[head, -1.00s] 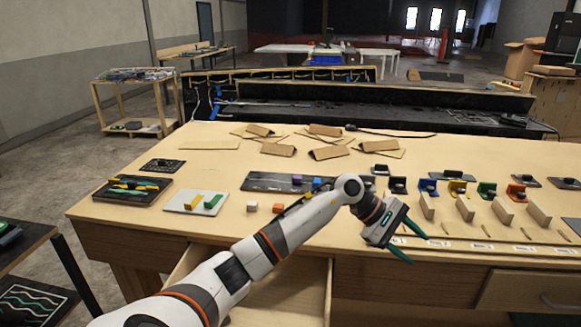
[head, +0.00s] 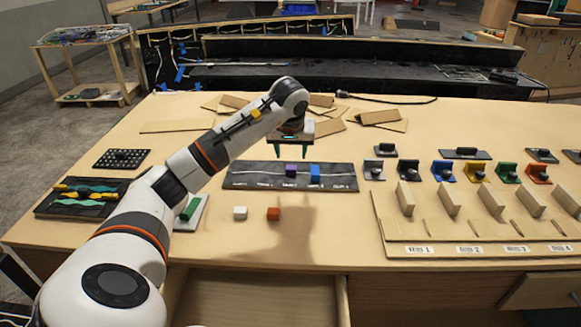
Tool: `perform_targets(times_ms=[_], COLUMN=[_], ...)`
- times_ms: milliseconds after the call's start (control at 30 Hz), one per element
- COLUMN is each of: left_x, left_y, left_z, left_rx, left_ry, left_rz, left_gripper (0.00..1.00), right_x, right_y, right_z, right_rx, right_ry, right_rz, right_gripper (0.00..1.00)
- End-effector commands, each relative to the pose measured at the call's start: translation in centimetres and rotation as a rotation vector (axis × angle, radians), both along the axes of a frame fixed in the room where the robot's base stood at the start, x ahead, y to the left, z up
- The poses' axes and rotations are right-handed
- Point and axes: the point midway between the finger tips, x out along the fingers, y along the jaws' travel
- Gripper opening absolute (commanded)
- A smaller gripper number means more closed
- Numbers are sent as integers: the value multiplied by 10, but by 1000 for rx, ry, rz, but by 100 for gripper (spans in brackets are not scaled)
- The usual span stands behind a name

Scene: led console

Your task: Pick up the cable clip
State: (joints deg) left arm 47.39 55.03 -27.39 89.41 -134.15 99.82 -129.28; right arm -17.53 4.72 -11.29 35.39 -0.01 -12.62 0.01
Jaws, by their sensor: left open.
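No part is clearly readable as the cable clip. The small candidates are a purple block (head: 291,170) and a blue block (head: 315,171) on a dark labelled strip (head: 340,180), and a white cube (head: 239,213) and an orange cube (head: 273,214) on the bare wood in front of it. My left gripper (head: 291,152) points down with its two teal fingers apart and nothing between them. It shows just above the purple block in the picture, apart from it. Its height over the table is hard to judge. My right gripper is not in view.
A slotted wooden rack (head: 420,236) with upright boards and colored holders (head: 443,170) stands at the right. A dark tray (head: 45,203) with wavy colored pieces lies at the left. Cardboard pieces (head: 380,117) lie behind. An open drawer (head: 250,300) sticks out in front.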

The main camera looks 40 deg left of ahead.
Motion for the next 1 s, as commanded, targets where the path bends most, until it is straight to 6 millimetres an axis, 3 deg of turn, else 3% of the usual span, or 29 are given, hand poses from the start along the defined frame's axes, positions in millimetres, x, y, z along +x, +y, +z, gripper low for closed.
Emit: perform_targets(times_ms=[267, 533, 800, 867, 1000], left_x=[7, 17, 19, 19, 19], left_y=[5, 13, 15, 15, 15], left_z=[-22, -57, -61, -61, -61], left_rx=[-4, -5, -1, -1, -1], left_ry=[2, 1, -2, -2, -2], left_rz=[1, 1, 0, 0, 0], left_gripper=[53, 53, 53, 46, 23], right_x=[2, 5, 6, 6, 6], right_y=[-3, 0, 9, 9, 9], right_z=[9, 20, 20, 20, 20], right_rx=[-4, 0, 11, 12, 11], right_ry=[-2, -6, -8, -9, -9], right_rz=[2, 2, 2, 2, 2], right_gripper=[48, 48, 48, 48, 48])
